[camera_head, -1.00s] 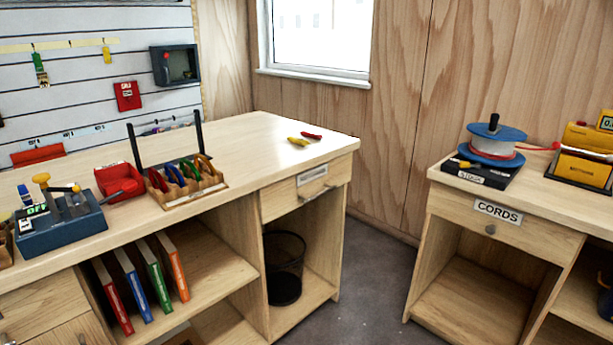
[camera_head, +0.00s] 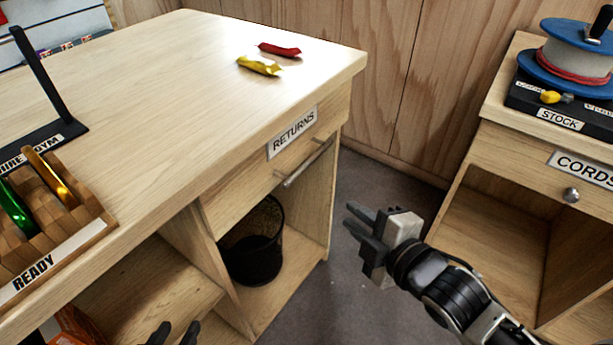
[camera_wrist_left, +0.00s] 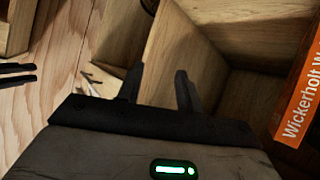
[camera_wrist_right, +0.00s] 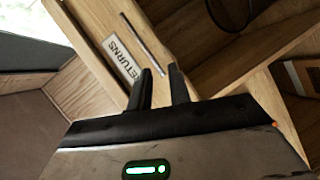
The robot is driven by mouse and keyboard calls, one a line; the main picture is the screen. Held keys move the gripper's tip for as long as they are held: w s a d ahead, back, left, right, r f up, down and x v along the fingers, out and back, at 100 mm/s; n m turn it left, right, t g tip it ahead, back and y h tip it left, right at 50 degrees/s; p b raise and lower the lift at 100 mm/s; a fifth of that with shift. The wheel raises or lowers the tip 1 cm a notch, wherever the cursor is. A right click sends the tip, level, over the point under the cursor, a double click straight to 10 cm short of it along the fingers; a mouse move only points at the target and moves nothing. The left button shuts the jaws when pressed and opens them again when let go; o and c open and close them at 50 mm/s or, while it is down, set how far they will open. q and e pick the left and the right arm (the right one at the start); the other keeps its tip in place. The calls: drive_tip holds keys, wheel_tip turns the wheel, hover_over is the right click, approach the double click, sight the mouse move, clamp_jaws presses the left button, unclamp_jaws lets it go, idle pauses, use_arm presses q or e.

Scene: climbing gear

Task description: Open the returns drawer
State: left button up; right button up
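The returns drawer (camera_head: 245,185) is at the end of the wooden bench, under the top. It looks shut, with a RETURNS label and a metal bar handle (camera_head: 307,163). The label and handle (camera_wrist_right: 149,40) also show in the right wrist view, beyond the fingertips. My right gripper (camera_head: 355,222) is open and empty, in front of the drawer, to the right of and below the handle, apart from it. My left gripper (camera_head: 174,334) is at the bottom edge of the head view. Its fingers are apart and empty in the left wrist view (camera_wrist_left: 158,82).
A black mesh bin (camera_head: 252,245) stands below the drawer. Red (camera_head: 279,49) and yellow (camera_head: 259,66) items lie on the bench top. A CORDS cabinet (camera_head: 530,170) stands at right across a floor gap. An orange book (camera_wrist_left: 302,100) is close to my left gripper.

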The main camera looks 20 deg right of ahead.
sight(310, 164)
drive_tip(key=w+a+n+b, duration=0.1)
drive_tip(key=w, duration=0.4)
drive_tip(key=w+a+n, duration=0.1)
drive_tip(key=w+n, duration=0.1)
drive_tip(key=w, duration=0.3)
drive_tip(key=w+a+n+t+b, duration=0.1)
drive_tip(key=w, duration=0.4)
drive_tip(key=shift+a+f+n+y+b, duration=0.1)
drive_tip(key=shift+f+n+y+b, duration=0.2)
drive_tip(key=shift+w+a, duration=0.1)
drive_tip(key=shift+w, duration=0.35)
drive_tip(key=shift+w+a+f, duration=0.1)
drive_tip(key=shift+w, duration=0.25)
drive_tip(key=shift+c, duration=0.2)
clamp_jaws()
